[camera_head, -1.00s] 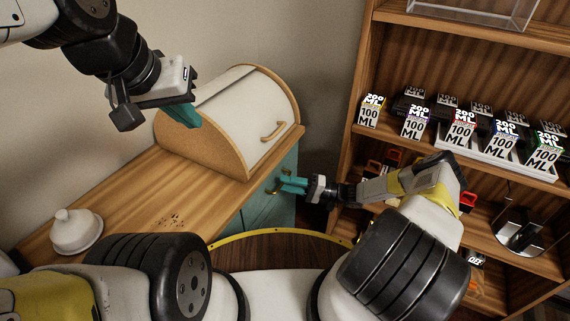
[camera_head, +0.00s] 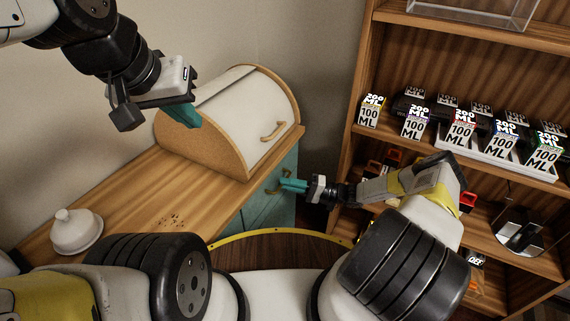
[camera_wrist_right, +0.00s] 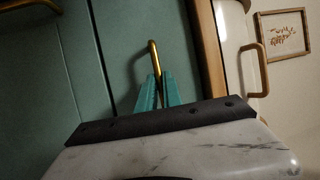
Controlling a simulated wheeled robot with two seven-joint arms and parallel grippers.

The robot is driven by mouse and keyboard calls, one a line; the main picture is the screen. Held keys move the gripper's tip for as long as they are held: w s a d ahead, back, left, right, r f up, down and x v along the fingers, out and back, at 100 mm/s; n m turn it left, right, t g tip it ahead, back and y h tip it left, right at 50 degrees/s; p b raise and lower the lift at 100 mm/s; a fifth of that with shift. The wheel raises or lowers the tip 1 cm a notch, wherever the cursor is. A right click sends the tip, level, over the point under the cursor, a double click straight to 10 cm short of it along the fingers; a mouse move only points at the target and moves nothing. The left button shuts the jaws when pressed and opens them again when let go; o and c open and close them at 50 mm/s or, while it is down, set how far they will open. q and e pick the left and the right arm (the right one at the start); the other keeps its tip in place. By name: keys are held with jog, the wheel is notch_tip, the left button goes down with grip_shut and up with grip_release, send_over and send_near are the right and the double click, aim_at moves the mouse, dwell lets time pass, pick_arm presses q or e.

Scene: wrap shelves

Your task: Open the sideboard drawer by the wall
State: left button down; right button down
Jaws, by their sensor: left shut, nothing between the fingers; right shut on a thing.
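The teal sideboard (camera_head: 262,205) with a wooden top stands against the wall. In the right wrist view its drawer front (camera_wrist_right: 135,25) carries a brass handle (camera_wrist_right: 154,58). My right gripper (camera_wrist_right: 155,88) has its teal fingers shut around the lower part of this handle. In the head view the right gripper (camera_head: 288,185) is at the sideboard front, near its far end by the wall. I cannot tell any gap at the drawer. My left gripper (camera_head: 188,114) is shut and empty, raised in front of the bread box.
A bread box (camera_head: 245,105) with a white lid sits on the sideboard's far end. A white domed lid (camera_head: 75,230) and dark crumbs (camera_head: 172,220) lie nearer. A wooden shelf (camera_head: 540,178) with several labelled boxes stands close to my right arm.

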dwell(0.8)
jog(key=s+d, duration=0.7)
jog(key=d, duration=0.5)
jog(key=s+d, duration=0.7)
jog(key=d, duration=0.5)
jog(key=shift+s, duration=0.4)
jog(key=c, duration=1.5)
grip_release()
jog(key=v, duration=0.7)
jog(key=shift+d, duration=0.4)
jog(key=shift+f, duration=0.1)
